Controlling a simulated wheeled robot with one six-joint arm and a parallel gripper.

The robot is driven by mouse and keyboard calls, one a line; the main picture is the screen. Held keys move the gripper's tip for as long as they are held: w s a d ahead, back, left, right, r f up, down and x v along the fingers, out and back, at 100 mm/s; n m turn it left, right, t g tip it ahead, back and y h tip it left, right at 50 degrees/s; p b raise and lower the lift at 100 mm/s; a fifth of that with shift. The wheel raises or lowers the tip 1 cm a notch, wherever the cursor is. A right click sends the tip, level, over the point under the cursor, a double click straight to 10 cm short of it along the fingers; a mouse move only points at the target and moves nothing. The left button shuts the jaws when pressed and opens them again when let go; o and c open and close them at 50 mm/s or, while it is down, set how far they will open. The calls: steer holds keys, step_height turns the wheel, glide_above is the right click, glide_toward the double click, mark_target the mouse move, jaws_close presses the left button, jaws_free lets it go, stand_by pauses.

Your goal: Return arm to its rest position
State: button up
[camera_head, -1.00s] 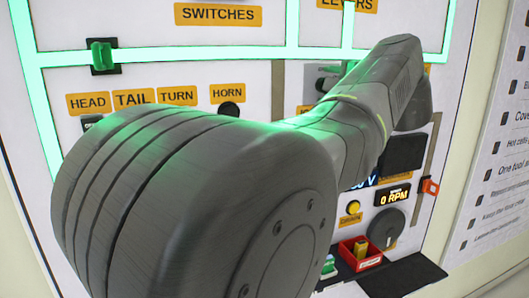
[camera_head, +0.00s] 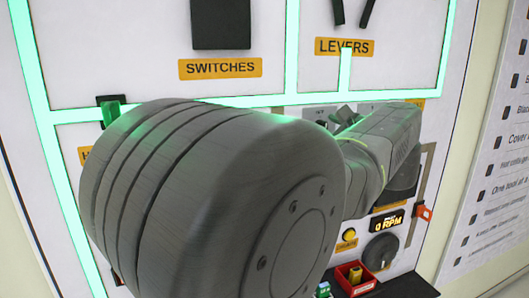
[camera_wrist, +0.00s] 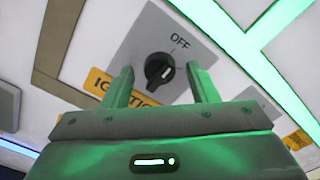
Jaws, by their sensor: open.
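My arm fills the middle of the head view, with a large grey joint close to the camera. In the wrist view my gripper (camera_wrist: 163,85) is open, its two fingers apart and pointing at the panel. A black ignition knob (camera_wrist: 159,69) on a grey plate marked OFF shows between the fingers. I see no contact with it, though the depth gap is hard to judge. In the head view the fingers (camera_head: 345,115) are small and partly hidden by my arm, near the knob's plate.
A panel with green glowing strips stands in front. It carries a SWITCHES label (camera_head: 220,68), a LEVERS label (camera_head: 344,46), a green switch (camera_head: 110,113), a 0 RPM display (camera_head: 388,222) and a dark dial (camera_head: 381,251). A red bin (camera_head: 354,279) sits low. A text board (camera_head: 500,170) is at right.

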steer(key=shift+m+p, duration=0.75)
steer(key=shift+m, duration=0.05)
steer(key=shift+a+f, duration=0.1)
